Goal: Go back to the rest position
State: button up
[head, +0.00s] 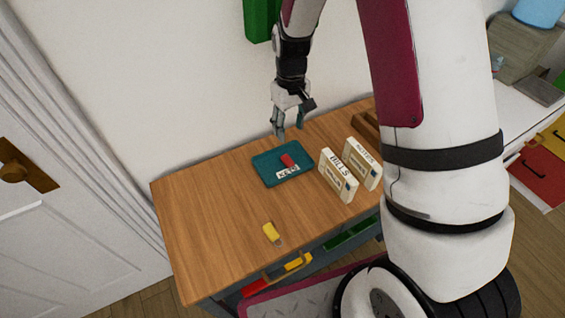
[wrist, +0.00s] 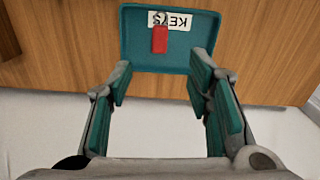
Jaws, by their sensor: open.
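My gripper (head: 289,130) is raised over the back of the wooden table (head: 200,215), near the wall. Its fingers are apart with nothing between them; the wrist view also shows the gripper (wrist: 163,85) open. A teal tray (head: 262,176) labelled KEYS lies on the table in front of the gripper. A red tag (head: 289,160) lies in the tray; in the wrist view the red tag (wrist: 160,40) has a small ring at its end.
A yellow tag or stick (head: 271,232) lies near the table's front. Two white label boxes, one marked BILLS (head: 338,175) and another (head: 363,162), stand right of the tray. My arm hides the table's right side. A white door (head: 70,200) is at left. The table's left part is clear.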

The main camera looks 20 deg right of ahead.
dwell(0.3)
jog(key=s+r+m+t, duration=0.1)
jog(key=s+r, duration=0.4)
jog(key=r, duration=0.5)
jog(key=s+r+m+t, duration=0.15)
jog(key=s+r, duration=0.35)
jog(key=r, duration=0.5)
jog(key=s+r+t, duration=0.1)
jog(key=s+r, duration=0.2)
jog(key=s, duration=0.5)
jog(key=s+r+t, duration=0.2)
jog(key=s+r, duration=0.2)
jog(key=s, duration=0.3)
jog(key=shift+s+m, duration=0.35)
